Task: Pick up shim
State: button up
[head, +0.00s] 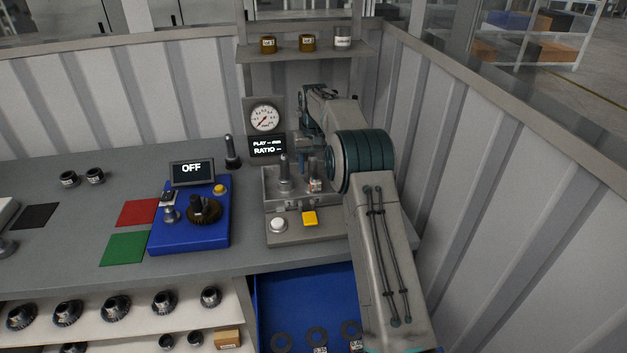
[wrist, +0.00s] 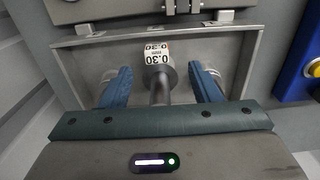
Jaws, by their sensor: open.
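In the wrist view a shim's white tag (wrist: 157,53) reads 0.30, beside a grey round piece and a dark shaft between my fingers. I cannot make out the ring of this shim clearly. My gripper (wrist: 160,84) is open, with one blue finger on each side of the shaft and gaps on both sides. In the head view my gripper (head: 308,165) points down into the grey housing, near a small red and white tag (head: 315,185). Other dark ring shims (head: 317,336) lie in the blue drawer.
The grey housing (head: 277,240) has low walls close around my fingers. A blue tester (head: 190,238) with a screen reading OFF stands to its left. A gauge (head: 264,117) stands behind. Gears (head: 116,306) fill the shelf below. A ribbed wall is close on the right.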

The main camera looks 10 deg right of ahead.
aim_at(316, 182)
jog(key=shift+d+f+p, duration=0.2)
jog(key=shift+f+p, duration=0.85)
jog(key=shift+f, duration=2.3)
jog(key=c, duration=1)
